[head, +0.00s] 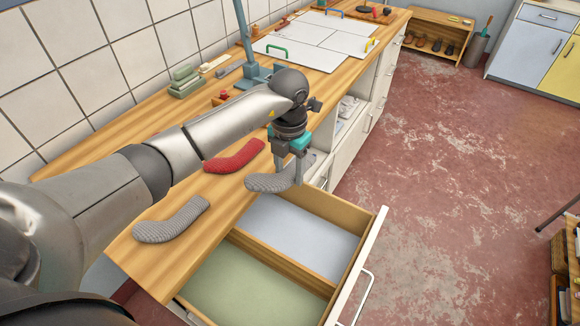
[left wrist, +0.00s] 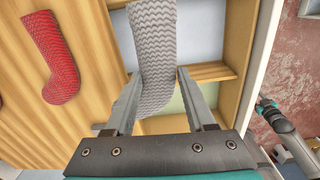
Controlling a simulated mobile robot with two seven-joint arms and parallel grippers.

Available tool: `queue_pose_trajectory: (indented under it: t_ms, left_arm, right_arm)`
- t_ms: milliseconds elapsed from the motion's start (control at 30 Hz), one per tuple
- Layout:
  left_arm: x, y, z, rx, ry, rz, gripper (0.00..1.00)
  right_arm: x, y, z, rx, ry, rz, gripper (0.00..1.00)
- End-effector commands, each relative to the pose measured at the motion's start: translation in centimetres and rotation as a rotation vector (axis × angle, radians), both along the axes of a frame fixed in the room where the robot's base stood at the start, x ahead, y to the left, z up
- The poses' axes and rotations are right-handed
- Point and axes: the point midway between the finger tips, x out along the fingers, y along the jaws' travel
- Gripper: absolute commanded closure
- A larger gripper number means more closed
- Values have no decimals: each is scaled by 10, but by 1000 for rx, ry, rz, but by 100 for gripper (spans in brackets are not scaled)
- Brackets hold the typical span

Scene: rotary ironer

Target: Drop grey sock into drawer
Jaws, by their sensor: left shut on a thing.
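My left gripper (head: 298,180) is shut on a grey knitted sock (head: 268,183). It holds the sock above the counter's front edge, beside the open drawer (head: 375,235). In the left wrist view the sock (left wrist: 155,45) hangs between the fingers (left wrist: 158,76), with drawer and counter beneath. The drawer has a far compartment with a blue-grey base (head: 300,232) and a near one with a green base (head: 243,285). A second grey sock (head: 171,221) lies on the counter. What looks like my right gripper (left wrist: 266,104) is small in the left wrist view; its jaws are unclear.
A red sock (head: 235,156) lies on the wooden counter (head: 110,160).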

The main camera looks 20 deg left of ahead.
Motion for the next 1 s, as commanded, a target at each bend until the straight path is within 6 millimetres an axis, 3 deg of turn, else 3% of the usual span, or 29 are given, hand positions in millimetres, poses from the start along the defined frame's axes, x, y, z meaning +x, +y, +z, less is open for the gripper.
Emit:
queue_pose_trajectory:
  t_ms: [300,700,733,1000]
  left_arm:
    - [0,0,-39,0,1,1,96]
    - [0,0,-44,-1,1,0,96]
    - [0,0,-44,-1,1,0,42]
    - [0,0,-44,0,1,0,11]
  right_arm:
    - [-2,1,-33,1,2,1,50]
    - [-2,-3,-37,-4,2,1,50]
    - [-2,-3,-37,-5,2,1,50]
    - [-2,-4,-37,-6,3,-1,50]
